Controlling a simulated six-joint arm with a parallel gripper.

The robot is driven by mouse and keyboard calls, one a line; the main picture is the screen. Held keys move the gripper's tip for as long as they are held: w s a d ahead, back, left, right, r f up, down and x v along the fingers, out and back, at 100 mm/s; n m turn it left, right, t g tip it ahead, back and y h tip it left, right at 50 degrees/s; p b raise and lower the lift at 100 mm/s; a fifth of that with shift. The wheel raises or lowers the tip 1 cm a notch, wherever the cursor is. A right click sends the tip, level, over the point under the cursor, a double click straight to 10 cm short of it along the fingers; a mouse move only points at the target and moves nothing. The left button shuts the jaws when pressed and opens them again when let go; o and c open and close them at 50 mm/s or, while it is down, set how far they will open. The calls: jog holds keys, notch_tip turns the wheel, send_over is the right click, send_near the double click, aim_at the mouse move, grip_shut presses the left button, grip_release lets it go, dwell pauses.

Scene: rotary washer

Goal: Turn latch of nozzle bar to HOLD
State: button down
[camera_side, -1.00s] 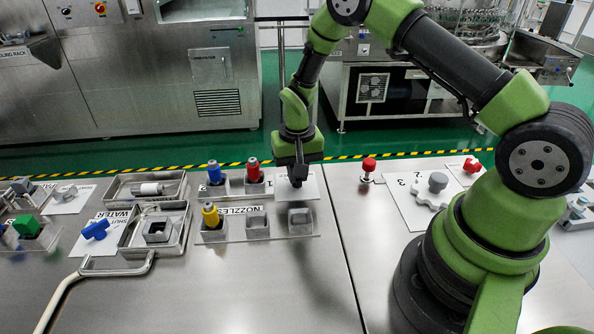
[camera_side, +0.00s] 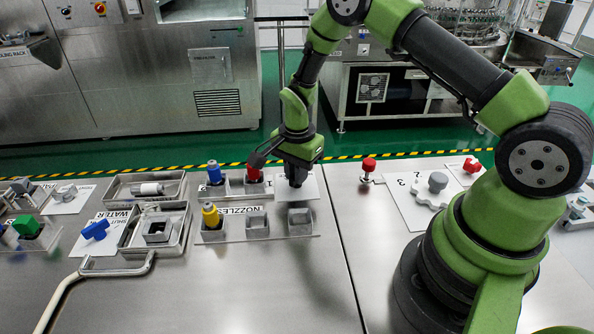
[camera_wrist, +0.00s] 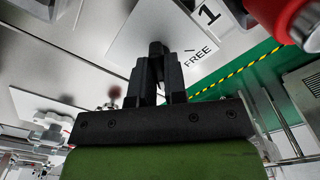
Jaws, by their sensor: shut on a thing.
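My gripper (camera_side: 296,182) points down over a white plate (camera_side: 312,187) at the back right of the nozzle holders. In the wrist view the fingers (camera_wrist: 157,60) are closed on a small dark piece, the latch (camera_wrist: 156,48), which they mostly hide. The plate (camera_wrist: 150,32) carries "1" and "FREE" beside the fingers; I cannot read HOLD. The latch's exact angle is hard to tell.
Red nozzle (camera_side: 253,172) stands close left of my gripper, with a blue nozzle (camera_side: 214,172) farther left. A yellow nozzle (camera_side: 210,214) and empty grey holders (camera_side: 300,221) are in front. A red knob (camera_side: 369,165) stands to the right.

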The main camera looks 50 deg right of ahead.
jog(key=shift+a+m, duration=0.1)
jog(key=shift+m, duration=0.5)
jog(key=c, duration=1.2)
grip_release()
jog(key=shift+o, duration=0.2)
notch_tip(320, 180, up, 10)
